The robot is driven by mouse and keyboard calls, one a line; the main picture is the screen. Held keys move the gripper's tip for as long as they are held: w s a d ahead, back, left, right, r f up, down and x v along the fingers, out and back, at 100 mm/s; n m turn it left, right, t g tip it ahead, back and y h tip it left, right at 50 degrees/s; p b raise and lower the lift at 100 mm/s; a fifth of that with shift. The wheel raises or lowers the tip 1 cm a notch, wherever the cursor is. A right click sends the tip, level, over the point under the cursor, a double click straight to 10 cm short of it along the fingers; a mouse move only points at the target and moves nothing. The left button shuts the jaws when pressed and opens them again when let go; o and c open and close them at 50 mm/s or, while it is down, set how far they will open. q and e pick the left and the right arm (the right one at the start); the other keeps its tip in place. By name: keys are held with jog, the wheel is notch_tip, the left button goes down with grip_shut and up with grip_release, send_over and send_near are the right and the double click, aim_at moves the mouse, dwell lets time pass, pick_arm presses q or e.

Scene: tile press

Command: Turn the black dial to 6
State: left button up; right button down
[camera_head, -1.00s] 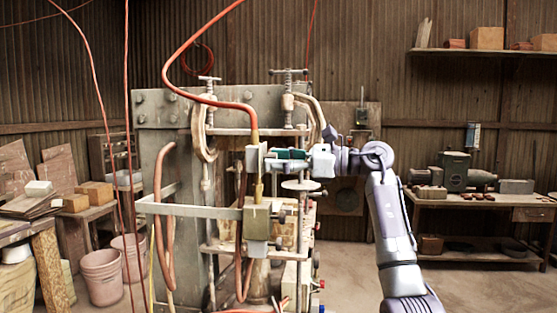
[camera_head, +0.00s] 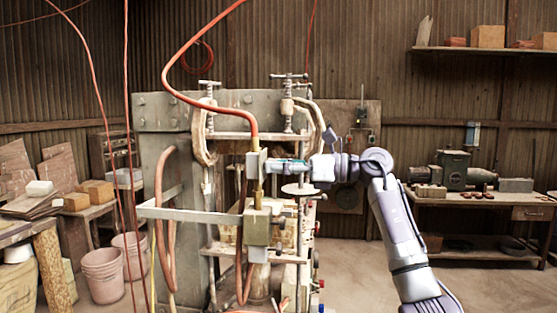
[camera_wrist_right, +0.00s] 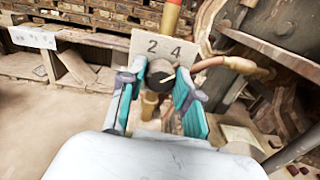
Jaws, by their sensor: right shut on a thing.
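The black dial (camera_wrist_right: 159,78) is between the fingers of my right gripper (camera_wrist_right: 160,92) in the right wrist view. It is round and dark, with a pale pointer mark slanting up to the right. A pale plate (camera_wrist_right: 163,48) behind it shows the figures 2 and 4; no 6 is visible. The gripper's teal pads sit on either side of the dial, shut on it. In the head view the right gripper (camera_head: 283,169) reaches in from the right to the valve fitting (camera_head: 255,165) on the press, where the dial is hidden. My left gripper is not in view.
An orange hose (camera_head: 190,50) drops to the valve fitting from above. A metal bar frame (camera_head: 190,211) and C-clamps (camera_head: 289,90) stand close around the press. A workbench (camera_head: 480,200) stands farther right.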

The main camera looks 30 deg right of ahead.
jog(key=shift+m+p, duration=2.95)
jog(key=shift+m, duration=1.05)
jog(key=c, duration=0.8)
grip_release()
jog(key=v, duration=1.2)
jog(key=shift+w, duration=0.15)
